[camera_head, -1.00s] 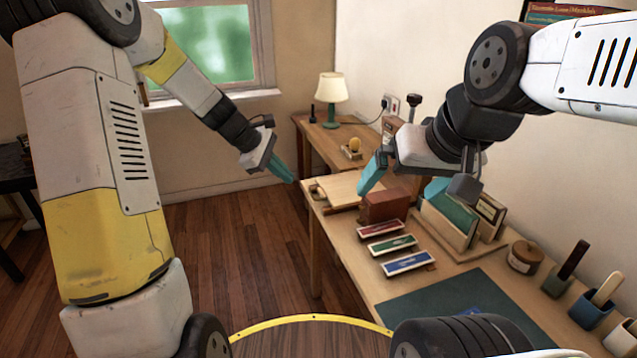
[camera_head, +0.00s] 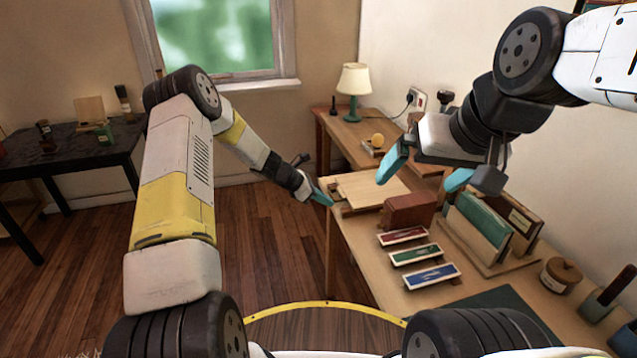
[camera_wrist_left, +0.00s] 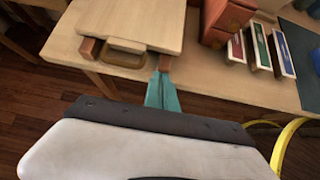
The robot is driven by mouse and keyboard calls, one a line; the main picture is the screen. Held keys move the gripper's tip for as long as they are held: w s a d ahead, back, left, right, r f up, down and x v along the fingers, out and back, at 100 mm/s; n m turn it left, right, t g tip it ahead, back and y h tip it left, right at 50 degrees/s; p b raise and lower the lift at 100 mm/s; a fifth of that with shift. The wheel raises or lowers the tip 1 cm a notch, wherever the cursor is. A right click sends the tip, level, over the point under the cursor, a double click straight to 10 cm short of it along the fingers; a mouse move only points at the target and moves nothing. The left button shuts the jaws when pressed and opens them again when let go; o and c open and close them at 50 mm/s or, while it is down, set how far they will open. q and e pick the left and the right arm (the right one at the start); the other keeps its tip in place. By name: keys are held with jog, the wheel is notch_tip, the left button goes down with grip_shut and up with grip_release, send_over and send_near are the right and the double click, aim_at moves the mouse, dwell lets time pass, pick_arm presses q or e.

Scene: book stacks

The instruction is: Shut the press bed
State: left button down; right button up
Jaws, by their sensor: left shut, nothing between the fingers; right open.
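The press bed appears to be the flat pale wooden board (camera_head: 368,190) at the table's far left end. In the left wrist view the board (camera_wrist_left: 135,20) has a brown handle (camera_wrist_left: 125,46) at its near edge, between two reddish-brown rail ends. My left gripper (camera_head: 328,201) is shut and empty beside the board's left edge. In the left wrist view its teal fingertips (camera_wrist_left: 164,76) are just right of the handle, by the right rail end; I cannot tell whether they touch it. My right gripper (camera_head: 416,184) is open and empty above the table, right of the board.
A reddish-brown block (camera_head: 408,211) stands right of the board. Three coloured trays (camera_head: 416,253) lie in front of it. A rack of books (camera_head: 485,228) and a lidded jar (camera_head: 561,275) are further right. Floor is clear left of the table.

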aim_at(342, 209)
pick_arm(q)
jog(key=d, duration=0.1)
jog(key=d+f, duration=0.1)
jog(key=w+d, duration=0.1)
jog(key=d, duration=0.1)
jog(key=shift+w+f, duration=0.1)
jog(key=shift+f, duration=0.2)
jog(key=shift+w+d, duration=0.25)
jog(key=shift+d, duration=0.45)
